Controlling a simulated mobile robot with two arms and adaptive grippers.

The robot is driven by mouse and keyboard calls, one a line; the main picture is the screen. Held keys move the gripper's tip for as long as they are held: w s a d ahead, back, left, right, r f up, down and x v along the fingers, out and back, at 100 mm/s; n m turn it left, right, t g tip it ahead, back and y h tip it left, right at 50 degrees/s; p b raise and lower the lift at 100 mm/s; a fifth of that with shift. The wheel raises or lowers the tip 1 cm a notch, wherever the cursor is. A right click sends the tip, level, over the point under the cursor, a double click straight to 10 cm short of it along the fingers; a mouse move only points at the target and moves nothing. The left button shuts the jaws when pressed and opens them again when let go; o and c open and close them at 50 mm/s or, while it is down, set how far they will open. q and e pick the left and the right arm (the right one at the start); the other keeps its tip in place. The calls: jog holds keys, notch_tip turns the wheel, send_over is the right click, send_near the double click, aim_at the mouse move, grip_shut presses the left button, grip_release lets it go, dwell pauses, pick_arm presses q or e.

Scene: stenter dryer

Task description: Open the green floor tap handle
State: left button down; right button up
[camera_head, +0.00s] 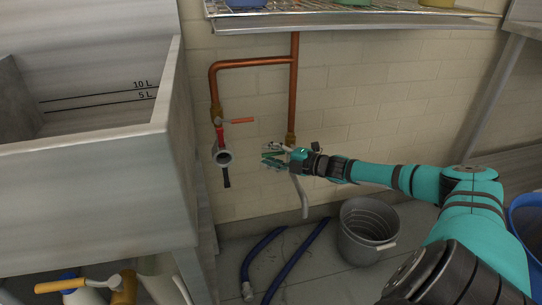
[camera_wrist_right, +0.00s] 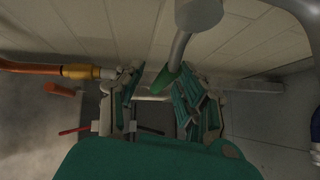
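The floor tap hangs at the lower end of the right copper pipe, with a grey spout (camera_head: 301,197) pointing down. In the right wrist view the green handle (camera_wrist_right: 165,79) shows between the fingers of my right gripper (camera_wrist_right: 158,106), closer to the right-hand finger. The fingers stand apart with a gap between them. I cannot tell whether either touches the handle. My left gripper is out of view.
A second tap with a red handle (camera_head: 237,121) hangs left of the gripper, near the metal sink (camera_head: 90,205). A grey bucket (camera_head: 367,232) stands below right. Blue hoses (camera_head: 262,251) lie on the floor. A wire shelf (camera_head: 350,20) crosses above.

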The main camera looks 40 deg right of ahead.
jog(key=shift+c, duration=0.4)
grip_shut()
